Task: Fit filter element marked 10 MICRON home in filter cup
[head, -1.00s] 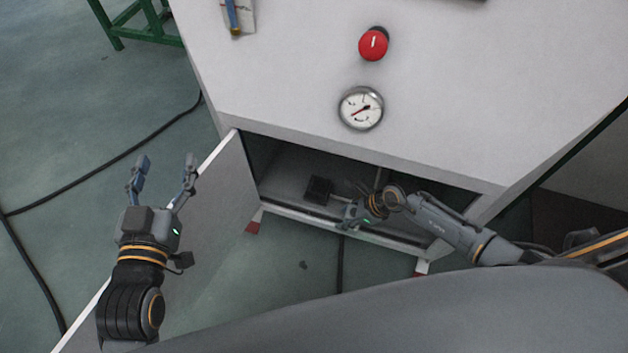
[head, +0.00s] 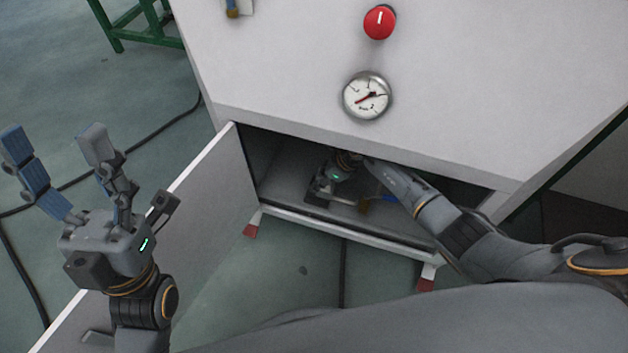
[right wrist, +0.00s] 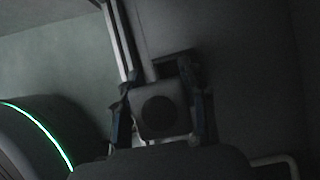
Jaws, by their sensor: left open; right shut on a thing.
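My right gripper (head: 328,184) is inside the open lower compartment of the cabinet. In the right wrist view its two fingers (right wrist: 163,112) are shut on a pale block with a dark round face (right wrist: 160,118), which looks like the filter element. No 10 MICRON marking can be read. Just beyond the block is a dark square shape (right wrist: 174,64), perhaps the filter cup; whether the block touches it I cannot tell. In the head view, my gripper and arm hide most of this spot. My left gripper (head: 58,150) is open and empty, outside the compartment at the left.
The cabinet door (head: 215,190) stands open on the left, near my left arm. The compartment's lower edge (head: 345,228) runs below my right arm. A pressure gauge (head: 366,96) and a red button (head: 380,22) are on the panel above.

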